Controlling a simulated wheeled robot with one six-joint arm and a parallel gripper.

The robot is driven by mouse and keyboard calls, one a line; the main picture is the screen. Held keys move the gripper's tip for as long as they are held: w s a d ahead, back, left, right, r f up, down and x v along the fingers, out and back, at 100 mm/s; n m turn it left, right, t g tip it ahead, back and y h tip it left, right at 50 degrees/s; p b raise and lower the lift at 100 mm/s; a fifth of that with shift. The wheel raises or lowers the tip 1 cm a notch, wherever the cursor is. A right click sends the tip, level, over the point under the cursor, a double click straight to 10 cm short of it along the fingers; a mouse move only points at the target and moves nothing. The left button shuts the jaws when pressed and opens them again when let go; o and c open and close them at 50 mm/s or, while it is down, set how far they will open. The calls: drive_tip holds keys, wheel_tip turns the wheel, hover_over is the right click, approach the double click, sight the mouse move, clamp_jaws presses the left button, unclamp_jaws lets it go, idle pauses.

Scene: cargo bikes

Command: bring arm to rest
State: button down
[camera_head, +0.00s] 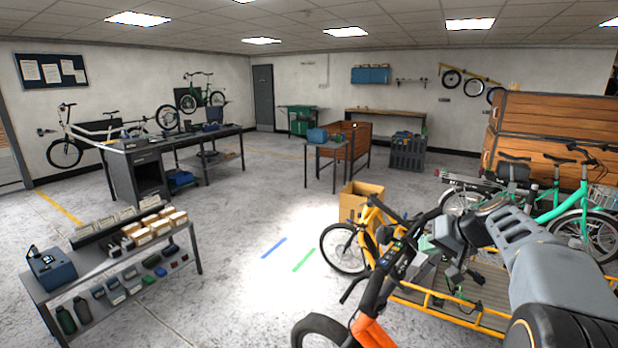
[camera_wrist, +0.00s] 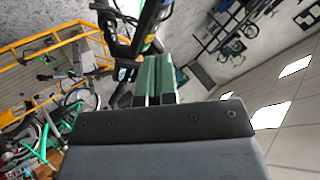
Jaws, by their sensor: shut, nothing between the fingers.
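My arm (camera_head: 545,262) reaches in from the lower right of the head view, its grey links raised and angled toward the upper left. My gripper (camera_head: 424,243) is at its end, over the front part of the yellow cargo bike (camera_head: 460,308). In the wrist view my gripper (camera_wrist: 157,60) shows green fingers lying side by side, shut and empty. The wrist view is tilted, with the ceiling at the right and the yellow bike rack (camera_wrist: 45,65) at the left. Dark handlebar parts (camera_wrist: 140,30) appear close beside the fingers; whether they touch cannot be told.
An orange bike (camera_head: 372,325) stands close in front. A green bike (camera_head: 585,215) is at the right. A cardboard box (camera_head: 360,197) stands behind the yellow bike. A shelf table (camera_head: 110,262) with parts is at the left. The floor between is clear.

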drive_tip(key=s+a+f+m+g+h, duration=0.2)
drive_tip(key=s+f+g+h, duration=0.1)
drive_tip(key=s+f, duration=0.5)
drive_tip(key=s+a+f+n+h, duration=0.1)
drive_tip(key=s+a+n, duration=0.1)
drive_tip(key=s+a, duration=0.2)
drive_tip(key=s+a+f+n+h, duration=0.1)
drive_tip(key=s+a, duration=0.4)
drive_tip(key=s, duration=0.5)
drive_tip(key=shift+a+n+h, duration=0.2)
drive_tip(key=shift+n+h, duration=0.1)
drive_tip(key=shift+n, duration=0.3)
